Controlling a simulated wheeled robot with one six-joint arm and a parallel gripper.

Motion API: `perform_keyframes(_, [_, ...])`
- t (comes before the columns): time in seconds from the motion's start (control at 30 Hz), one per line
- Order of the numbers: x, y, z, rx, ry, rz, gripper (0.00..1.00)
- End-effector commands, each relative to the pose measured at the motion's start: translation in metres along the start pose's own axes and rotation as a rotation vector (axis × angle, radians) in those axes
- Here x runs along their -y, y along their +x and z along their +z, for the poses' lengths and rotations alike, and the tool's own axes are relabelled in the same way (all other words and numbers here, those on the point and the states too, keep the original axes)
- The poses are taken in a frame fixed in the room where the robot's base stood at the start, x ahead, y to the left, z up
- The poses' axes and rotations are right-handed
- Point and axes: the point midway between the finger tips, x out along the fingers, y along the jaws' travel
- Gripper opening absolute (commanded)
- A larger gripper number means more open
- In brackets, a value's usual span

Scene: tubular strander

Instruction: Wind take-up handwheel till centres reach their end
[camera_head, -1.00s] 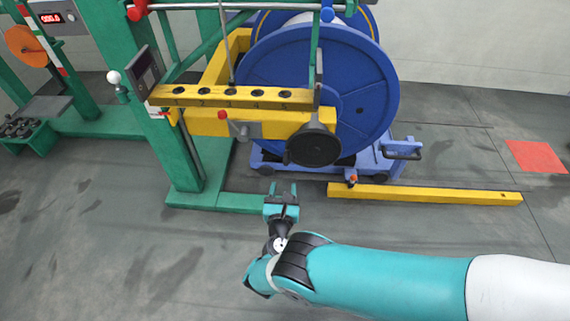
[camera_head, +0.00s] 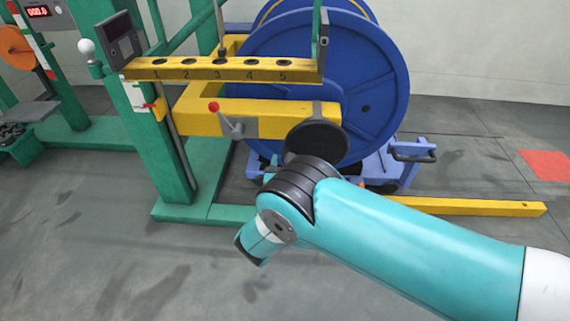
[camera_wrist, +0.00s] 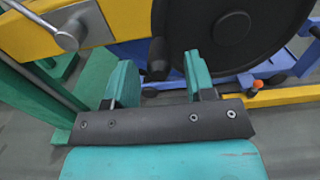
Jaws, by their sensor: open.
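The take-up handwheel is a dark round disc (camera_head: 317,141) at the right end of the lower yellow beam, in front of the blue reel. In the wrist view the dark wheel (camera_wrist: 232,28) fills the top right, with a dark handle (camera_wrist: 158,58) sticking out toward me. My gripper (camera_wrist: 155,75) is open and empty, its two teal fingers apart just below the handle. Whether a finger touches the handle I cannot tell. The centres cannot be made out.
A red-knobbed lever (camera_head: 226,118) sits on the lower yellow beam (camera_head: 268,112), left of the wheel. The numbered yellow bar (camera_head: 222,70) runs above. A yellow floor rail (camera_head: 480,207) lies at right. The blue reel (camera_head: 385,90) stands behind. Open floor lies at the lower left.

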Motion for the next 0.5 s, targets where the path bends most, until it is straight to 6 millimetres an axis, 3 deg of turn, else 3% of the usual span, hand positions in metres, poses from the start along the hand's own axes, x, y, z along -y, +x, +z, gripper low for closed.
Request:
perform_keyframes(0.2, [0.0, 0.027, 0.0, 0.001, 0.0, 0.0, 0.5])
perform_keyframes(0.5, [-0.001, 0.033, 0.001, 0.001, -0.001, 0.003, 0.5])
